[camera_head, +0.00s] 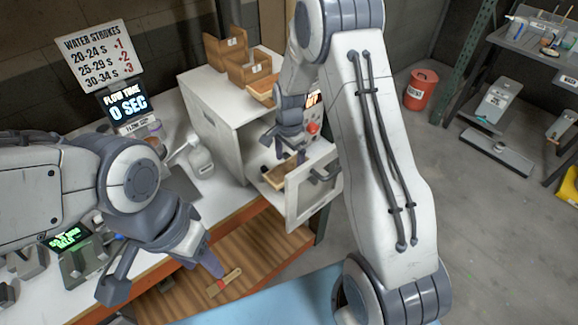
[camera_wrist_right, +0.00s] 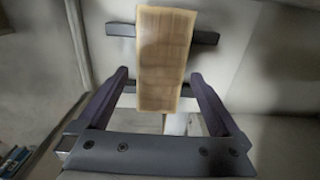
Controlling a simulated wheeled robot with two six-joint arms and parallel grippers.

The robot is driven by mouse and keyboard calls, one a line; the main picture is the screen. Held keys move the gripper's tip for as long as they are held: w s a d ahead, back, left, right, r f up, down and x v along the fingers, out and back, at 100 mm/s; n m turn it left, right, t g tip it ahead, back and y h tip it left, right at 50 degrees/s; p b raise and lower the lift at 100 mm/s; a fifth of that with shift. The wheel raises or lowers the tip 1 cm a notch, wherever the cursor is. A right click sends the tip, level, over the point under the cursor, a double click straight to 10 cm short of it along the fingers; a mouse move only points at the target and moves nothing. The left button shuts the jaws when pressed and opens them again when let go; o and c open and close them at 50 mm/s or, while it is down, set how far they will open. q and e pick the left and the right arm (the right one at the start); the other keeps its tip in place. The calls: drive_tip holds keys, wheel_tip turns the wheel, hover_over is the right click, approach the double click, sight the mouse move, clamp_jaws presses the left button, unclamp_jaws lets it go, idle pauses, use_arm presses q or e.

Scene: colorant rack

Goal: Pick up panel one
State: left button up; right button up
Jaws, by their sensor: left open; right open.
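A wooden panel (camera_head: 281,174) lies inside the open white cabinet; it also shows in the right wrist view (camera_wrist_right: 165,60), where I see no number on it. My right gripper (camera_head: 287,148) is at the cabinet opening, just above this panel. In the right wrist view its fingers (camera_wrist_right: 160,82) are spread, one on each side of the panel's near part, with gaps on both sides. My left gripper (camera_head: 162,282) is open and empty over the front edge of the white counter. Another small wooden panel (camera_head: 225,282) with a red mark lies beyond its right finger.
The cabinet door (camera_head: 312,188) stands open beside my right gripper. Wooden holders (camera_head: 228,50) with labels stand on the cabinet (camera_head: 208,88). A white bottle (camera_head: 199,158) and a timer display (camera_head: 127,104) stand on the counter. A red bucket (camera_head: 421,90) is on the floor behind.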

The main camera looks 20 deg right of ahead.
drive_tip(key=shift+f, duration=0.95)
drive_tip(key=shift+r, duration=0.1)
drive_tip(key=c, duration=1.3)
